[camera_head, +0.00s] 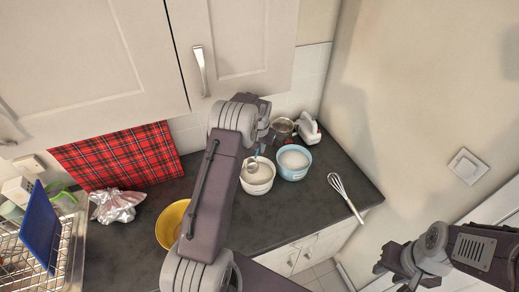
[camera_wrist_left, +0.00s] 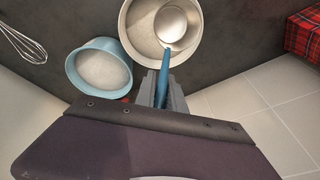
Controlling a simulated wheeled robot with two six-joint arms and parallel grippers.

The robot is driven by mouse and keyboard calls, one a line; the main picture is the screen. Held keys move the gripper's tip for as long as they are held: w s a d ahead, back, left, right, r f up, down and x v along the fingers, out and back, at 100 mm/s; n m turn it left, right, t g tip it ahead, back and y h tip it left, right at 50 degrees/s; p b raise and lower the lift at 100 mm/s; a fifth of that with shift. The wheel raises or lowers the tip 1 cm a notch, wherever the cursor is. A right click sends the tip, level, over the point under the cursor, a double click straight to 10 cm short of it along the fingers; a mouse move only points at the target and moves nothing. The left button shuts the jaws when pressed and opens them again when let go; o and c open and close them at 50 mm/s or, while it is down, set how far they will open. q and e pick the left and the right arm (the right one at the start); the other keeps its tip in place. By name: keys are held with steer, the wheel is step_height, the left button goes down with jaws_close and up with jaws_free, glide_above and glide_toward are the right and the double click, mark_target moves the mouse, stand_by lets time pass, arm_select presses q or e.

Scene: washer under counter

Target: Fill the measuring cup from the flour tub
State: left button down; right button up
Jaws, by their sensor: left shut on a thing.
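My left gripper (camera_head: 262,146) is shut on the blue handle (camera_wrist_left: 164,72) of a round metal measuring cup (camera_wrist_left: 172,24). The cup is over or inside the mouth of a cream tub (camera_head: 258,186), whose rim also shows in the left wrist view (camera_wrist_left: 124,35). The tub holds pale contents. I cannot tell whether the cup touches them or has any in it. A light blue bowl (camera_head: 293,173) with white powder stands just right of the tub. My right gripper (camera_head: 388,268) hangs empty at the lower right, away from the counter; its jaw opening is unclear.
A whisk (camera_head: 345,195) lies right of the bowls. A metal pot (camera_head: 283,128) and a white appliance (camera_head: 309,129) stand behind them. A yellow bowl (camera_head: 170,226), crumpled foil (camera_head: 117,204) and a dish rack (camera_head: 72,240) are to the left. Cabinets hang above.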

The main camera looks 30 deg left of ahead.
arm_select(q)
step_height(320, 180, down, 10)
steer(key=b, duration=0.6)
steer(key=shift+w, duration=0.25)
steer(key=shift+r, duration=0.15)
stand_by(0.5)
step_height(320, 180, up, 9)
steer(key=p, duration=0.6)
